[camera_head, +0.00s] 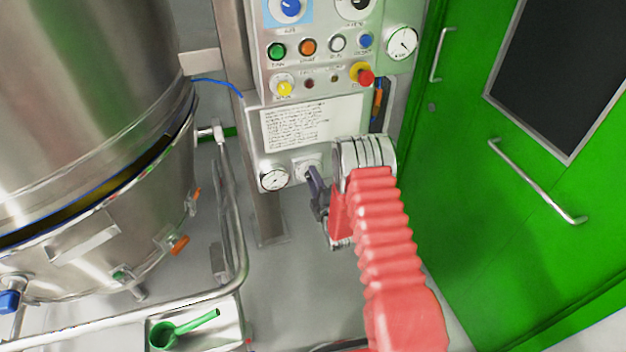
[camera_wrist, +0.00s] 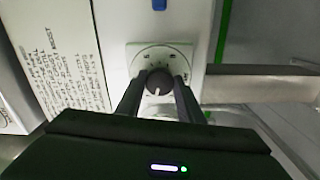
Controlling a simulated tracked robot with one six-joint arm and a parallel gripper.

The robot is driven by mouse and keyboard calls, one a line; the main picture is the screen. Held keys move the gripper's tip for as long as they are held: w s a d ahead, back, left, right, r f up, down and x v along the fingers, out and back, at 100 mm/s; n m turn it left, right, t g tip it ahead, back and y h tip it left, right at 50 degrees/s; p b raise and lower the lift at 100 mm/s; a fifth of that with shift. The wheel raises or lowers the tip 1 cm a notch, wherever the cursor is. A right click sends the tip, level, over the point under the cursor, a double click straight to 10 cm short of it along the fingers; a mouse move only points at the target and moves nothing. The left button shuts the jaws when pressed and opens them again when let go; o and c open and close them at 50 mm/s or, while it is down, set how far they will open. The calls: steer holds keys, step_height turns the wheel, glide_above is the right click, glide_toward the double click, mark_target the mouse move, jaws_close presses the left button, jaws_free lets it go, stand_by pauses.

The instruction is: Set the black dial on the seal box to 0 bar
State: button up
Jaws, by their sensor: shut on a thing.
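The seal box (camera_head: 286,158) is a pale panel below the button panel. Its black dial (camera_wrist: 158,82) sits on a square white plate (camera_wrist: 160,56) with small scale marks, too small to read. The dial has a light pointer line at its lower edge in the wrist view. My gripper (camera_wrist: 159,92) has one dark finger on each side of the dial and is shut on it. In the head view my gripper (camera_head: 311,176) reaches the plate from the right, and its fingers mostly hide the dial. A round gauge (camera_head: 274,178) sits left of the dial.
A printed notice (camera_head: 312,124) is above the dial. The button panel (camera_head: 318,62) with coloured buttons is higher up. A large steel vessel (camera_head: 90,120) and a pipe rail (camera_head: 238,240) stand left. A green door (camera_head: 530,200) is right. A green scoop (camera_head: 185,330) lies low left.

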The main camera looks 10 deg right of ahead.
steer(key=n, duration=0.5)
steer(key=shift+s+a+f+n, duration=0.1)
steer(key=shift+a+f+n, duration=0.1)
steer(key=shift+a+n, duration=0.1)
steer(key=shift+n, duration=2)
steer(key=shift+s+f, duration=0.1)
steer(key=o, duration=0.7)
steer(key=shift+d, duration=0.1)
steer(key=o, duration=0.4)
steer(key=shift+d+r, duration=0.1)
steer(key=shift+r, duration=0.1)
steer(key=shift+c, duration=0.2)
steer(key=s+d, duration=0.2)
steer(key=s, duration=1.1)
steer(key=shift+s, duration=0.2)
